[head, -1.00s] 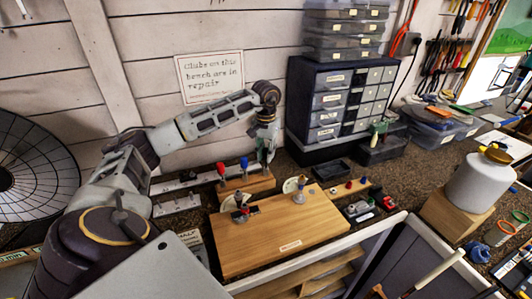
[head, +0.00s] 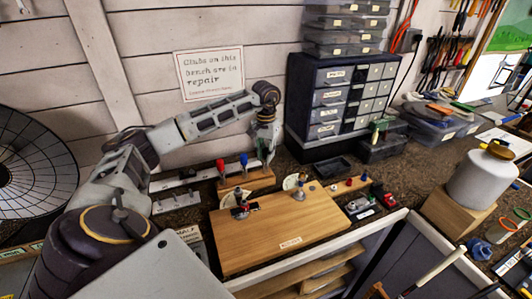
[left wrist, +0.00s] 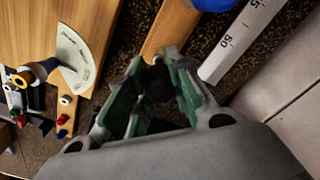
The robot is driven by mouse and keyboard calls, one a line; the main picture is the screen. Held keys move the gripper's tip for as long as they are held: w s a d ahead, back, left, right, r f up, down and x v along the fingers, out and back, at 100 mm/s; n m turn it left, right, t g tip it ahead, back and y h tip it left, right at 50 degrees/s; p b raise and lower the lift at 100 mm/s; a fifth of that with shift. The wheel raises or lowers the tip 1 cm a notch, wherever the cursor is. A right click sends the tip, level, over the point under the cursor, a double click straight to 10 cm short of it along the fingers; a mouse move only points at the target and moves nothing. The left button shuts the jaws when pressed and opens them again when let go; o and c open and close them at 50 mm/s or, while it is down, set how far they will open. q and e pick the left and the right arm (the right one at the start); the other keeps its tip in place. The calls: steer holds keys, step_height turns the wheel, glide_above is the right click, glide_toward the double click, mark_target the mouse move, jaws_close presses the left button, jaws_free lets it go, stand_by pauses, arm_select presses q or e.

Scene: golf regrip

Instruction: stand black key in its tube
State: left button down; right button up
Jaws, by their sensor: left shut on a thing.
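My left gripper (head: 266,158) hangs at the right end of a small wooden block (head: 262,183) at the back of the bench. It also shows in the left wrist view (left wrist: 155,75), its green-padded fingers closed around a dark piece, the black key (left wrist: 158,88). Most of the key is hidden by the fingers. A red-handled key (head: 221,168) and a blue-handled key (head: 244,161) stand upright in the block. I cannot tell whether the black key is inside a tube or only above the block. My right gripper is not in view.
A wooden board (head: 285,232) with two small clamps lies in front of the block. A black tray (head: 331,168) and a drawer cabinet (head: 340,95) stand to the right. A white bottle (head: 483,178) is farther right.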

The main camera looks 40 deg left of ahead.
arm_select(q)
steer(key=shift+f, duration=0.15)
steer(key=c, duration=1.2)
jaws_free()
step_height(320, 180, up, 12)
stand_by(1.2)
